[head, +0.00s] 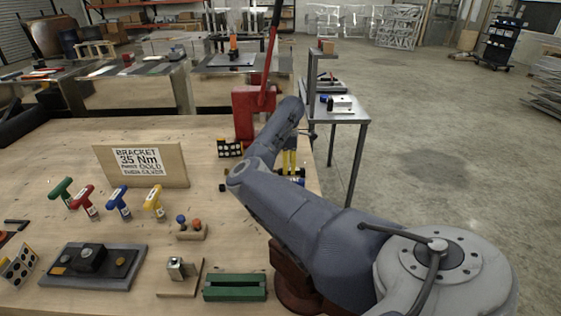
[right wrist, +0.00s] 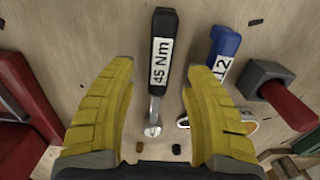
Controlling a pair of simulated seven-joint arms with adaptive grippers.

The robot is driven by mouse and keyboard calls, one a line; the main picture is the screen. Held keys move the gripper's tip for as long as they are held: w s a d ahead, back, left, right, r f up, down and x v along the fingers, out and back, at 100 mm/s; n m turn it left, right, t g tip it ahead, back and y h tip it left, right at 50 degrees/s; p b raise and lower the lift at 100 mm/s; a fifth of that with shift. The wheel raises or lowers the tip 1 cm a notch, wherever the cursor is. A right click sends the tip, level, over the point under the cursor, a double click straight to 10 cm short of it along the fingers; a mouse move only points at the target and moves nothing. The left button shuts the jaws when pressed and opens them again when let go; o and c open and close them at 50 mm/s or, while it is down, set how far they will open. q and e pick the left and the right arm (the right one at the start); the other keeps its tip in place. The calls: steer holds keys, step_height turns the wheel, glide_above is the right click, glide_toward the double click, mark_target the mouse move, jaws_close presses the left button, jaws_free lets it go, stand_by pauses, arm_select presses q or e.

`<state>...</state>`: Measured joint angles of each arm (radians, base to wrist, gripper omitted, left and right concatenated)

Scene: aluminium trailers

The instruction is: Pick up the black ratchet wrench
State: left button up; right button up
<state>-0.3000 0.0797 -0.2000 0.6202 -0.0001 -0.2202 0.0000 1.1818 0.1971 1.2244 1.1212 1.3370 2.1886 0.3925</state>
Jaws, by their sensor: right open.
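My right gripper (right wrist: 157,72) is open, with one yellow finger on each side of the wrench. Neither finger visibly touches it. In the head view the yellow fingers of my right gripper (head: 289,163) point down at the table's right edge, partly behind my own arm, and I cannot make out the wrench there. My left gripper is not in view.
A blue-handled tool (right wrist: 222,50) lies close to the right finger, beside a red bar with a dark end (right wrist: 285,97). A red press (head: 247,110) stands behind my right gripper. A "35 Nm" sign (head: 140,165) and several coloured T-handles (head: 119,203) stand left on the wooden table.

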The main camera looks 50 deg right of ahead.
steer(key=shift+f, duration=1.55)
steer(key=shift+c, duration=0.5)
jaws_close()
